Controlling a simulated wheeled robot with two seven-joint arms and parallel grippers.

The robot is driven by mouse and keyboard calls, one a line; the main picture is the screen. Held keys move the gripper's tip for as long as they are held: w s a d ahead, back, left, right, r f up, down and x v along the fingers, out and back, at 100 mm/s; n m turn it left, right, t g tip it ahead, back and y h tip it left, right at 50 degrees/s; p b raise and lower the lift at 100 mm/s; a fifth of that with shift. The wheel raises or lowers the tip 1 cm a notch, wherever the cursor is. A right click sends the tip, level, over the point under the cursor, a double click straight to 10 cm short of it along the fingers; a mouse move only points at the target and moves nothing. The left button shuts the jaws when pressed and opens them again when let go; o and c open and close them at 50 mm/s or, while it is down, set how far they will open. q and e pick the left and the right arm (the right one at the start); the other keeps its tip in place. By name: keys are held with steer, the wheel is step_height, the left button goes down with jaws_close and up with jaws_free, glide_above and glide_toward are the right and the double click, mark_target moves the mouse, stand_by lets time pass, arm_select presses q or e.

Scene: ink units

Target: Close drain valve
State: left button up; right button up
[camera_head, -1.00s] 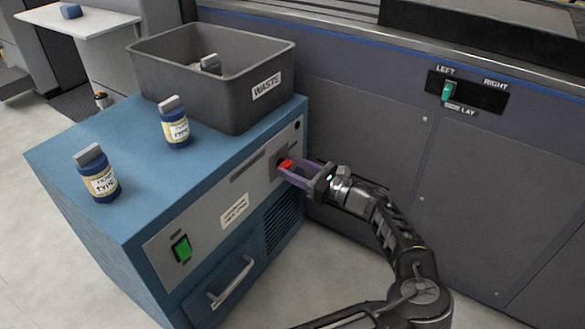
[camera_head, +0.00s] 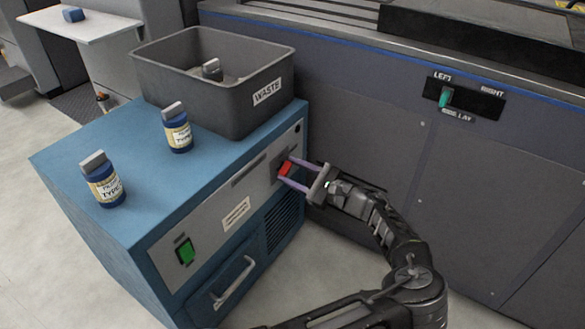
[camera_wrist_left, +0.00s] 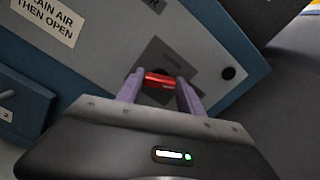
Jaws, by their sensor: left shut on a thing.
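The drain valve has a red handle (camera_head: 286,168) on the grey front panel of the blue cabinet (camera_head: 90,170), near the panel's upper right end. My left gripper (camera_head: 290,173) reaches it from the right, with its purple fingers on either side of the handle. In the left wrist view, the red handle (camera_wrist_left: 159,80) lies across between the two fingertips of my left gripper (camera_wrist_left: 160,84), which is shut on it. The fingers partly hide the handle and its dark plate (camera_wrist_left: 170,60). My right gripper is not in view.
A grey waste bin (camera_head: 215,95) and two blue labelled bottles (camera_head: 103,180) (camera_head: 177,128) stand on the cabinet top. A green switch (camera_head: 186,250) and a drawer handle (camera_head: 234,282) are lower on the front. A large grey machine (camera_head: 370,130) stands close behind the gripper.

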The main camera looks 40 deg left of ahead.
arm_select(q)
steer(key=n, duration=0.3)
steer(key=shift+p, duration=0.3)
steer(key=n, duration=0.3)
steer(key=shift+s+f, duration=0.1)
steer(key=n+b, duration=0.1)
steer(key=n, duration=0.6)
steer(key=shift+f, duration=0.15)
steer(key=o, duration=1.4)
steer(key=shift+d, duration=0.55)
steer(key=d+p, duration=0.2)
steer(key=d, duration=0.4)
steer(key=shift+d, duration=0.4)
